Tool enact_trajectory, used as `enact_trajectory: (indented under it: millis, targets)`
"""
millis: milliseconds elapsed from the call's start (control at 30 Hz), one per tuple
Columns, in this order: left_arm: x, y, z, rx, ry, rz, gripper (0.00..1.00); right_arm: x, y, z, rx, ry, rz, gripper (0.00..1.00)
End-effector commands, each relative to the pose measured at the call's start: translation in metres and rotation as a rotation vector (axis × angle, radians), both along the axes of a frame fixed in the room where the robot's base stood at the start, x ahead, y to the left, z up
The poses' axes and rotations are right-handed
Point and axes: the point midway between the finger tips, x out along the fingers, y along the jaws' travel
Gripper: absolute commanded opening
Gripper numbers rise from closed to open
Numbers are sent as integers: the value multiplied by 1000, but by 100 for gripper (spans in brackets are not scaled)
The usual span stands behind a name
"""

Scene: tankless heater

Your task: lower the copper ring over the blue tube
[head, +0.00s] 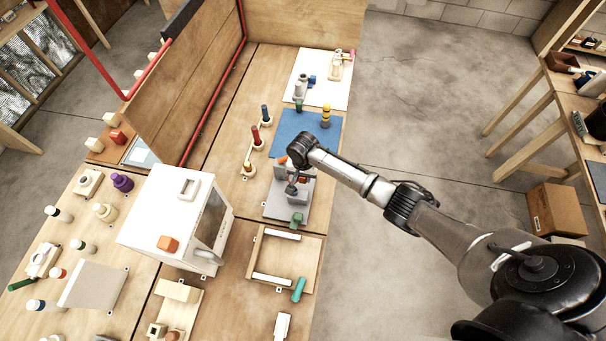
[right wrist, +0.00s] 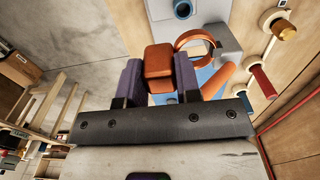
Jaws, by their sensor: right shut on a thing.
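My right gripper (right wrist: 160,75) is shut on an orange-brown block (right wrist: 160,60) between its dark pads. In the right wrist view the copper ring (right wrist: 194,33) shows right beside this block; whether they are joined is not clear. The blue tube (right wrist: 183,9) stands on a grey plate at the top of that view, apart from the ring, with its open end showing. In the head view my right gripper (head: 292,182) is above the grey fixture (head: 273,210), and the ring is too small to make out. My left gripper is not in view.
A blue mat (head: 287,124) lies beyond the grey fixture. Red (head: 256,137) and dark blue (head: 265,113) cylinders on round bases stand to its left. A wooden tray (head: 310,262) is on the near side, with a white cabinet (head: 160,215) to the left. Open floor lies right of the bench.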

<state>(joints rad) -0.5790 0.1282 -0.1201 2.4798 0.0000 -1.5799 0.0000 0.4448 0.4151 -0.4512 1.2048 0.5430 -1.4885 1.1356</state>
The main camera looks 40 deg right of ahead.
Motion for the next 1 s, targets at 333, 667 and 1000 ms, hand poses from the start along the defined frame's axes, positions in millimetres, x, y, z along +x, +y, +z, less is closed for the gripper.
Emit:
enact_trajectory:
  millis: [333, 667, 1000]
  targets:
    - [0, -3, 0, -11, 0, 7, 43, -1, 2, -16, 0, 3, 0, 1]
    - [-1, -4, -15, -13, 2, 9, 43, -1, 1, -40, -1, 2, 1, 1]
    - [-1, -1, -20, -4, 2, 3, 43, 0, 2, -50, -1, 1, 1, 1]
